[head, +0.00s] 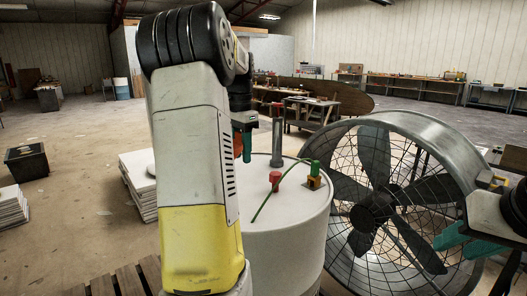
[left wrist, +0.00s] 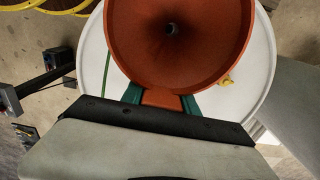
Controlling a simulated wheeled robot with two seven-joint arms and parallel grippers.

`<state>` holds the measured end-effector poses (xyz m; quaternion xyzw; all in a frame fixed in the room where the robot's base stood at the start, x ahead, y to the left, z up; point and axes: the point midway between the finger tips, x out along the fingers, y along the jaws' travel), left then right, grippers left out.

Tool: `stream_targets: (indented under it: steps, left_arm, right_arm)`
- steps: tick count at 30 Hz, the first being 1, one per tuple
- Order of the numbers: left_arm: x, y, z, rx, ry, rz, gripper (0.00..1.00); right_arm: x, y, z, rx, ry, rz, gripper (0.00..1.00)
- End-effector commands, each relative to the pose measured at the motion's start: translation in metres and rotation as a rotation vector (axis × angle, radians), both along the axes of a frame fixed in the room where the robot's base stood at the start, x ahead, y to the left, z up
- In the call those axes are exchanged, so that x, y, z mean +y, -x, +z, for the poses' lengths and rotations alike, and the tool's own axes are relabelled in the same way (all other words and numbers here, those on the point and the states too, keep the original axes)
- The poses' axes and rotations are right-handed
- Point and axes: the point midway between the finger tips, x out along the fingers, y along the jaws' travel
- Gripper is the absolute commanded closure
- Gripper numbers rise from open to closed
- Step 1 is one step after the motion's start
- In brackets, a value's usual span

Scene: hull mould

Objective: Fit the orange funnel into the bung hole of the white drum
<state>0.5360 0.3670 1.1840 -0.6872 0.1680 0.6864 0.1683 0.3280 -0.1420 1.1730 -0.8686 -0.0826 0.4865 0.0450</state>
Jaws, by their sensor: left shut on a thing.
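The white drum (head: 285,235) stands just in front of me, right of my left arm. My left gripper (head: 243,140) is over the drum's top, mostly hidden behind my own arm. In the left wrist view its green fingers (left wrist: 160,101) are shut on the orange tab of the orange funnel (left wrist: 205,60). The funnel's wide mouth faces the camera, with the drum's white top (left wrist: 262,60) behind it. Only a sliver of funnel shows in the head view (head: 238,146). The bung hole and the spout tip are hidden. My right gripper (head: 466,243) is at the right edge, fingers apart and empty.
A large caged fan (head: 375,205) stands close on the right. White stacked slabs (head: 140,185) are on the left.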

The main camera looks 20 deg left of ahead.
Motion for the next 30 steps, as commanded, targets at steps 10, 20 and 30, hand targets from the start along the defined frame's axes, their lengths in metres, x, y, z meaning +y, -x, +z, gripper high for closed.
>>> stream_targets:
  steps: [10, 20, 30]
  left_arm:
    - [0.0, 0.001, -0.018, 0.003, 0.002, 0.001, 1.0]
    - [0.0, 0.0, -0.048, 0.002, 0.001, 0.001, 1.0]
    - [0.0, 0.0, -0.058, 0.0, 0.001, 0.001, 1.0]
  right_arm:
    - [0.0, 0.0, 0.0, 0.0, 0.0, 0.0, 0.64]
    - [0.0, 0.0, 0.0, 0.0, 0.0, 0.0, 0.64]
    - [0.0, 0.0, 0.0, 0.0, 0.0, 0.0, 0.64]
